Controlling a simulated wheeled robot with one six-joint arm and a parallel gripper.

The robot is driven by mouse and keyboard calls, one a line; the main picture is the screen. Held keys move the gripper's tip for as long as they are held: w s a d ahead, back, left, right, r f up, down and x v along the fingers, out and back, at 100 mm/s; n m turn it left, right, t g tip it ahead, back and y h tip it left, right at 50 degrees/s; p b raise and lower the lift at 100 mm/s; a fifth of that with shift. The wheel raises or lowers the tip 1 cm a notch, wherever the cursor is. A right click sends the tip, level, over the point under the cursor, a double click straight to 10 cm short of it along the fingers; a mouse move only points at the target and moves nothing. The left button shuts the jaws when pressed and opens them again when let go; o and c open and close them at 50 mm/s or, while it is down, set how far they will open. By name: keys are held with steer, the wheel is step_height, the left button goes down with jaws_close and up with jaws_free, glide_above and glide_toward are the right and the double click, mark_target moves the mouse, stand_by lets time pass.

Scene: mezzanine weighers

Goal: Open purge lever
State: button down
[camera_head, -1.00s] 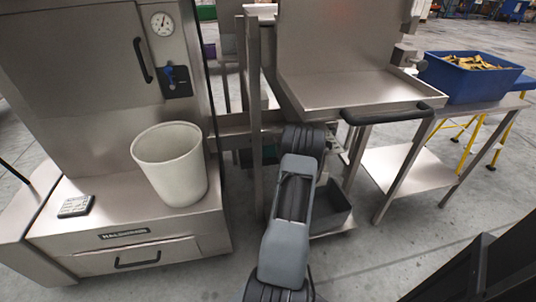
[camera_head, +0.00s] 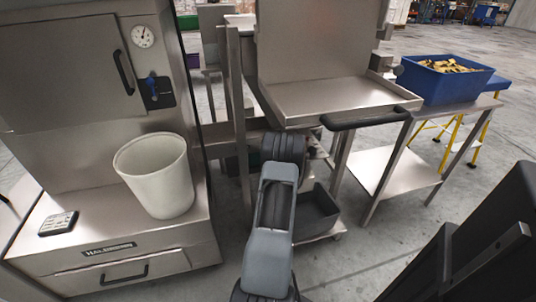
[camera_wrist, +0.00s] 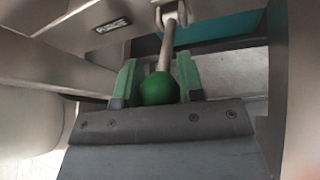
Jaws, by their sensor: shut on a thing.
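The purge lever shows in the wrist view as a thin metal rod (camera_wrist: 168,42) with a green ball knob (camera_wrist: 159,89) at its near end. Its far end meets a metal bracket at the top of that view. My gripper (camera_wrist: 157,82) has green-padded fingers on both sides of the ball and is shut on it. In the head view my arm reaches under the steel tray (camera_head: 335,100) of the middle machine. The gripper and lever are hidden there behind my arm and the machine.
A dark bin (camera_head: 316,214) sits low beside my arm. A steel side table (camera_head: 385,168) with a blue crate (camera_head: 443,82) of yellowish pieces stands right. A white bucket (camera_head: 158,180) and a small keypad device (camera_head: 58,223) are on the left machine's ledge. Upright posts and the tray's dark handle (camera_head: 366,119) are close to my arm.

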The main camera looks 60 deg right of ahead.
steer(key=shift+w+r, duration=0.2)
steer(key=shift+r, duration=0.05)
steer(key=c, duration=1)
jaws_free()
steer(key=shift+a, duration=0.1)
steer(key=shift+o, duration=1.2)
steer(key=shift+s+f, duration=0.15)
steer(key=shift+s, duration=0.1)
